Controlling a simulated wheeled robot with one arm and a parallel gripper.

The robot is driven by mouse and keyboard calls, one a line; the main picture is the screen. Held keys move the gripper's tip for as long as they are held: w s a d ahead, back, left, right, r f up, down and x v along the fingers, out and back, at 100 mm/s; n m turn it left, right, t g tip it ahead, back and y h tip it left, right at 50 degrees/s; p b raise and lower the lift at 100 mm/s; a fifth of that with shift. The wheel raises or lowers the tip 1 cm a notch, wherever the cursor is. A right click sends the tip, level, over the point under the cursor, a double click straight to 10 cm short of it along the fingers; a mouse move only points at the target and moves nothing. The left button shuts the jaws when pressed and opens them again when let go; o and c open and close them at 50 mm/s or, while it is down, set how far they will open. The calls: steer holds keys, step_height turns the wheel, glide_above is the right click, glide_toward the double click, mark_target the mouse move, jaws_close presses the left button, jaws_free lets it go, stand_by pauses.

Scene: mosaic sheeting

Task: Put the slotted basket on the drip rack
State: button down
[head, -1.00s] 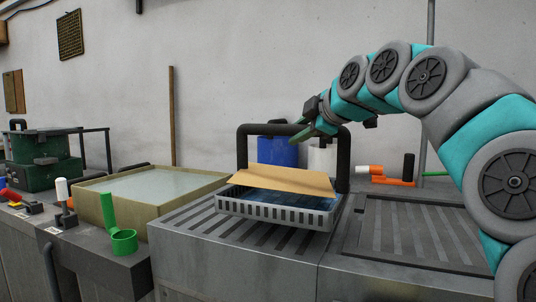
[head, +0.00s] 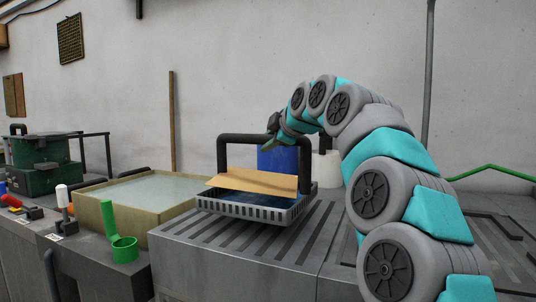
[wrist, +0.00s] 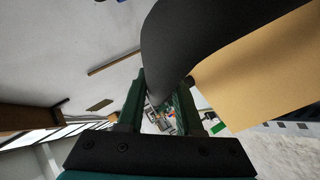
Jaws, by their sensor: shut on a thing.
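The slotted basket (head: 250,210) is a light grey tray with slots, a blue inside and a tall black handle (head: 222,160). A tan sheet (head: 250,181) lies tilted across it. My gripper (head: 273,148) is at the top right part of the handle. In the wrist view the green fingers of my gripper (wrist: 158,98) are shut on the thick black handle (wrist: 170,45). The basket is over the grey slatted top (head: 215,238), which looks like the drip rack. I cannot tell whether its base touches the slats.
A tan-walled vat (head: 95,215) of pale liquid stands left of the rack. A green scoop (head: 122,248) is in front of it. A blue container (head: 278,160) and a white pot (head: 326,170) stand behind the basket. Green cases (head: 45,165) are at the far left.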

steer(key=shift+w+a+f, duration=0.1)
steer(key=shift+f, duration=1.6)
steer(key=c, duration=0.6)
jaws_free()
steer(key=shift+o, duration=0.2)
steer(key=b+v, duration=0.1)
steer(key=v, duration=1.1)
steer(key=shift+f, duration=0.1)
